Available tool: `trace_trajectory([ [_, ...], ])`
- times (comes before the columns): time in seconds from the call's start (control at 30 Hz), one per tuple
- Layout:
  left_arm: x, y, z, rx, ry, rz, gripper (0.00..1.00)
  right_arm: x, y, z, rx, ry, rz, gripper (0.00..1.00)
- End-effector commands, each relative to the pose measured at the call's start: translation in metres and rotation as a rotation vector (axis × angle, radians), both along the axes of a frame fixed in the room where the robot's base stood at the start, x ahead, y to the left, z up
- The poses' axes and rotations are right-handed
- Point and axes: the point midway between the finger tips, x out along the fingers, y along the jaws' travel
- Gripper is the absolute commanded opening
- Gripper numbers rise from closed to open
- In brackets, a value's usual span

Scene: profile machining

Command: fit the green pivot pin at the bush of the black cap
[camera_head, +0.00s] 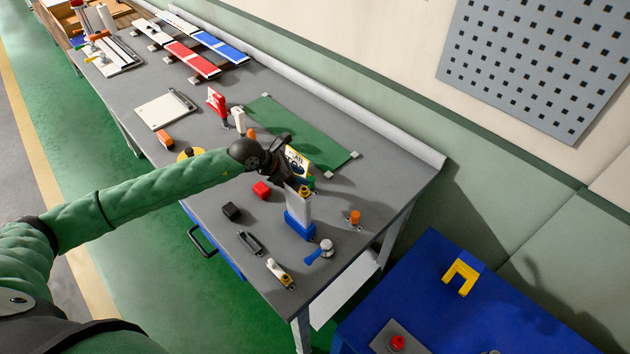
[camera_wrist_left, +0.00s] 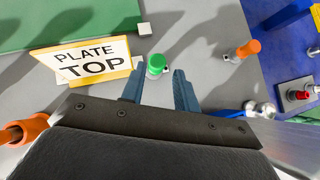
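The green pin (camera_wrist_left: 156,65) stands on the grey table just beyond my left gripper's fingertips in the left wrist view, roughly centred between them. In the head view the green pin (camera_head: 311,182) shows partly behind the gripper. My left gripper (camera_head: 296,180) is open, and its two blue-grey fingers (camera_wrist_left: 158,84) are apart with nothing between them. A black block (camera_head: 231,212), perhaps the black cap, lies on the table left of the gripper in the head view. I cannot make out a bush on it. My right gripper is not in view.
A "PLATE TOP" sign (camera_wrist_left: 90,60) stands close beside the green pin. A white post on a blue base (camera_head: 300,225) stands in front of the gripper. A red block (camera_head: 262,189), an orange pin (camera_head: 355,216) and a dark bracket (camera_head: 250,243) are nearby. The green mat (camera_head: 300,135) is mostly clear.

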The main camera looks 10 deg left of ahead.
Motion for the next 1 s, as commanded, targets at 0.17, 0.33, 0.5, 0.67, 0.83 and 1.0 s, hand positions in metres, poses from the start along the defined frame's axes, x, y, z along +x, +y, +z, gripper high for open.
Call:
trace_trajectory([
  [0.17,0.007,-0.011,-0.013,0.000,0.001,-0.001,0.31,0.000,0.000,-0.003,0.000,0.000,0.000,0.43],
  [0.33,0.011,-0.015,-0.020,0.000,0.001,0.001,0.31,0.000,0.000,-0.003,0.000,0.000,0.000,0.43],
  [0.5,0.021,-0.025,-0.035,-0.002,0.001,0.001,0.31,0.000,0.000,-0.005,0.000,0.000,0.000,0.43],
  [0.67,0.030,-0.037,-0.051,-0.002,0.001,0.001,0.31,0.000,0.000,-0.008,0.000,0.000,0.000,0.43],
  [0.83,0.031,-0.040,-0.054,-0.001,0.001,0.001,0.31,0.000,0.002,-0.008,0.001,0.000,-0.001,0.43],
  [1.0,0.031,-0.040,-0.054,-0.001,0.001,0.001,0.21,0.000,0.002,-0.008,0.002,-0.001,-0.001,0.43],
])
